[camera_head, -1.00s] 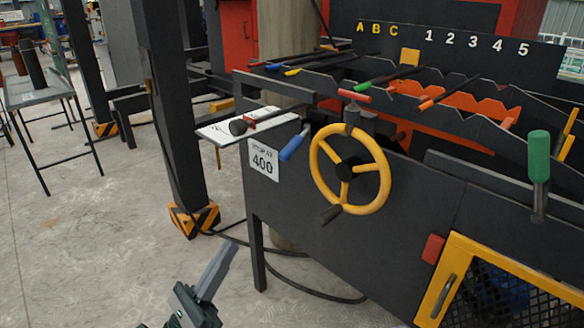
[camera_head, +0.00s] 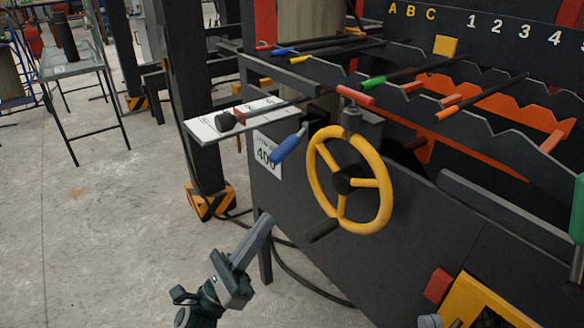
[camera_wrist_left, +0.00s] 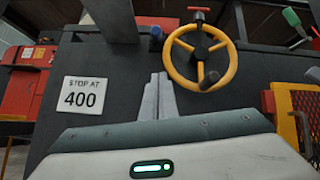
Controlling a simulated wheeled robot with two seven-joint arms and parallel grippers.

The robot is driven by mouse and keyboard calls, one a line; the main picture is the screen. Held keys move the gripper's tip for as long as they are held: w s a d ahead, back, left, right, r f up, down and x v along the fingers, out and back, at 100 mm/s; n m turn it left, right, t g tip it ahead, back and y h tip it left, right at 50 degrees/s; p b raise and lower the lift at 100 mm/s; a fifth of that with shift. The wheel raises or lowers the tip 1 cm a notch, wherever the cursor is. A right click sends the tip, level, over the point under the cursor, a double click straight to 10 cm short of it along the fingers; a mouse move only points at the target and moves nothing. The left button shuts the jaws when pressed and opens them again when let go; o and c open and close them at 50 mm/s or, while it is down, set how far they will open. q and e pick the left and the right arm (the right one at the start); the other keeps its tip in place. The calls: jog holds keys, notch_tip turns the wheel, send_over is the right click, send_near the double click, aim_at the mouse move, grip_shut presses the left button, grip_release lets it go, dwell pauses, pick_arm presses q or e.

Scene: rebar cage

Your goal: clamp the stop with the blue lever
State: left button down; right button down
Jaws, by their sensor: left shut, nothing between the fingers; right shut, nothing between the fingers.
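The blue lever (camera_head: 284,149) slants down from the front edge of the machine, left of the yellow handwheel (camera_head: 350,181). In the left wrist view, a blue piece (camera_wrist_left: 156,33), apparently the lever's end, shows left of the wheel. A black knob (camera_head: 225,121) and a small red block, apparently the stop (camera_head: 240,114), are at the white scale plate (camera_head: 203,131). My left gripper (camera_head: 264,222) is shut and empty, below the lever and apart from it. Its fingers (camera_wrist_left: 157,95) point upward in the left wrist view. My right gripper is out of view.
A "STOP AT 400" sign (camera_wrist_left: 82,96) is on the dark front panel, partly behind the lever in the head view. The wheel's black crank handle (camera_head: 322,231) sticks out near my left gripper. A striped post base (camera_head: 211,201) stands left; open floor lies beyond.

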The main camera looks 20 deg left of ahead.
aim_at(290, 144)
pick_arm(q)
jog(key=shift+r, duration=0.1)
dwell(0.3)
